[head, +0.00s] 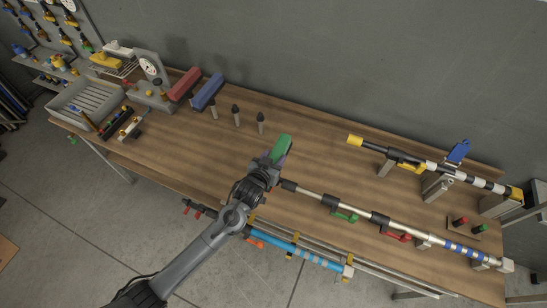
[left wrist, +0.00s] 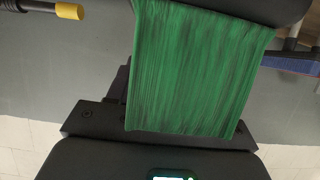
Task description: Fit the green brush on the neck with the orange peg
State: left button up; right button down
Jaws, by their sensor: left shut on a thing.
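The green brush (head: 282,147) is held in my left gripper (head: 270,160), above the middle of the table. In the left wrist view the brush (left wrist: 190,70) is a broad green bristled block close to the camera, between the gripper's dark parts. My left gripper is shut on it. An orange piece (head: 253,241), which looks like the orange peg, shows low at the table's front edge beside a blue pole (head: 318,260). My left arm partly hides that area, and I cannot make out the neck's end clearly. My right gripper is not in view.
Red (head: 184,83) and blue (head: 208,91) brushes stand at the back, beside dark-tipped posts (head: 236,113). A silver pole (head: 315,195) with green and red clips and a yellow-ended pole (head: 355,141) lie right. A grey tray (head: 82,104) is at left. The table's back middle is clear.

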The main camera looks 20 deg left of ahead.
pick_arm(q)
jog(key=o, duration=1.4)
jog(key=shift+c, duration=0.2)
jog(key=b+v, duration=0.1)
jog(key=v, duration=0.8)
jog(key=shift+s, duration=0.1)
jog(key=shift+v, duration=0.75)
jog(key=shift+r, duration=0.1)
